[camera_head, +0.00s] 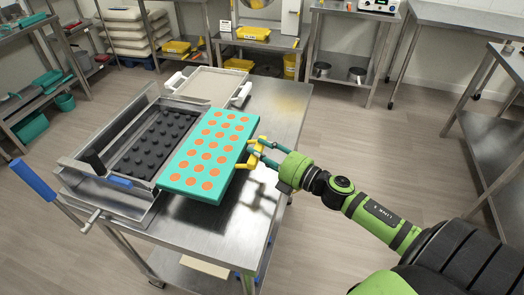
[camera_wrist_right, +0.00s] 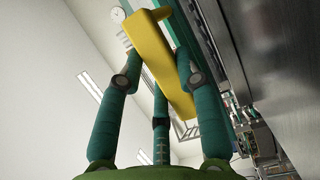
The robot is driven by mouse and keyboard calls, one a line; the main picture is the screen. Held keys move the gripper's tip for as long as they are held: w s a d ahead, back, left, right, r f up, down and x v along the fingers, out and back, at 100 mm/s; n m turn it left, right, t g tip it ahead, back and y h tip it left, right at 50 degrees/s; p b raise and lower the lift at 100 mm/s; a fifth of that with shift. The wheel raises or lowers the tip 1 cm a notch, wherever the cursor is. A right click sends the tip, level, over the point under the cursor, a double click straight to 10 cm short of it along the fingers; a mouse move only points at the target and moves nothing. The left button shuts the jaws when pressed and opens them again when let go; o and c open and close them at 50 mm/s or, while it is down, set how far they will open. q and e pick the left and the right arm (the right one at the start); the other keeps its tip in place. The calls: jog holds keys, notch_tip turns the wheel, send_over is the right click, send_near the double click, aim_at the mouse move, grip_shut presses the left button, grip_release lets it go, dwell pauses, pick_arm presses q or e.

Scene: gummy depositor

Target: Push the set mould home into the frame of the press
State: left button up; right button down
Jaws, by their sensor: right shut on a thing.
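The set mould (camera_head: 209,156) is a teal slab with rows of orange rounds. It lies level at the right side of the press, next to the black studded plate (camera_head: 152,145) inside the metal frame (camera_head: 147,196). The mould's left edge meets or overlaps the frame's right side; I cannot tell which. My right gripper (camera_head: 260,153) is shut on the yellow handle (camera_head: 250,160) at the mould's right edge. In the right wrist view the yellow handle (camera_wrist_right: 163,72) sits between the teal fingers. My left gripper is not in view.
The press's blue lever (camera_head: 33,180) sticks out at the front left. A pale tray (camera_head: 211,86) with white handles stands behind on the steel table (camera_head: 285,108). The table is bare right of the mould. Shelves and benches line the walls.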

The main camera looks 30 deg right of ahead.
jog(key=shift+w+r, duration=0.1)
jog(key=shift+w+a, duration=0.2)
jog(key=shift+w, duration=0.05)
jog(key=shift+s, duration=0.1)
jog(key=shift+s+d, duration=0.15)
jog(key=shift+s, duration=0.05)
jog(key=shift+w, duration=0.15)
dwell(0.4)
jog(key=shift+w, duration=0.15)
jog(key=shift+a, duration=0.2)
jog(key=shift+d, duration=0.1)
